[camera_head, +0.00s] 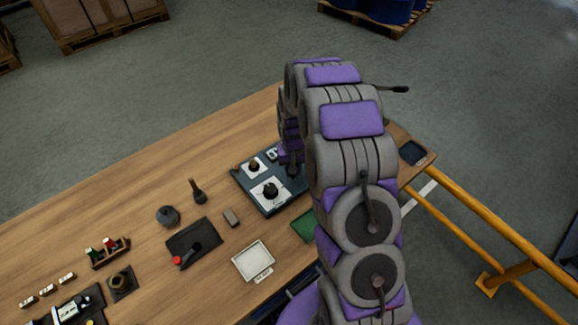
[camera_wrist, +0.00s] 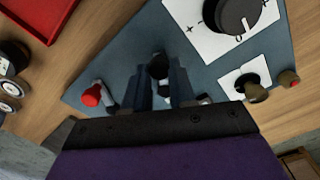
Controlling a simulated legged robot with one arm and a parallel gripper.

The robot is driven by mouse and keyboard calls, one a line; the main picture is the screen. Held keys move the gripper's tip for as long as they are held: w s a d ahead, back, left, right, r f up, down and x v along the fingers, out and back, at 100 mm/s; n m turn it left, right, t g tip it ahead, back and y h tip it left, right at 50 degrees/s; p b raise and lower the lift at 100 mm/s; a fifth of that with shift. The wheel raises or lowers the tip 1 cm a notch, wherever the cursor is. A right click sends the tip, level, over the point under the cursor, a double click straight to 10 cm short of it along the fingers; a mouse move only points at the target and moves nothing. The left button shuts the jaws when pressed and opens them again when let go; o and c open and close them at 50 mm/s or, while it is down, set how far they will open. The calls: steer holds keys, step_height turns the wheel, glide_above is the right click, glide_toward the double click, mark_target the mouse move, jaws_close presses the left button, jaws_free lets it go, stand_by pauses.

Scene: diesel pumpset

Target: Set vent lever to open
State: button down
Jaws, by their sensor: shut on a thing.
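My gripper (camera_wrist: 160,80) points down at a blue-grey panel (camera_wrist: 110,65) in the wrist view. Its two fingers are shut on a small dark handle (camera_wrist: 158,64), whose top shows between the fingertips. It may be the vent lever; no label on it is readable, and its lower part is hidden. A red-tipped lever (camera_wrist: 91,95) stands on the panel just left of the fingers. In the head view the panel (camera_head: 250,194) lies on the table, and my gripper (camera_head: 291,168) is at its right part, largely covered by my arm.
The panel also carries a large black dial (camera_wrist: 236,14) on a white plate and a brass-coloured knob (camera_wrist: 252,90). A red tray (camera_wrist: 38,14) lies beside it. On the wooden table (camera_head: 130,180) are a white tray (camera_head: 254,261) and a red-ended lever on a dark plate (camera_head: 190,236). A yellow rail (camera_head: 480,211) runs at right.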

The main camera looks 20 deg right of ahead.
steer(key=shift+d+n+p, duration=0.3)
steer(key=shift+d+n, duration=0.15)
steer(key=shift+n, duration=0.55)
steer(key=c, duration=0.9)
jaws_free()
steer(key=shift+c, duration=0.2)
step_height(320, 180, up, 17)
steer(key=p, duration=0.1)
steer(key=shift+r, duration=0.15)
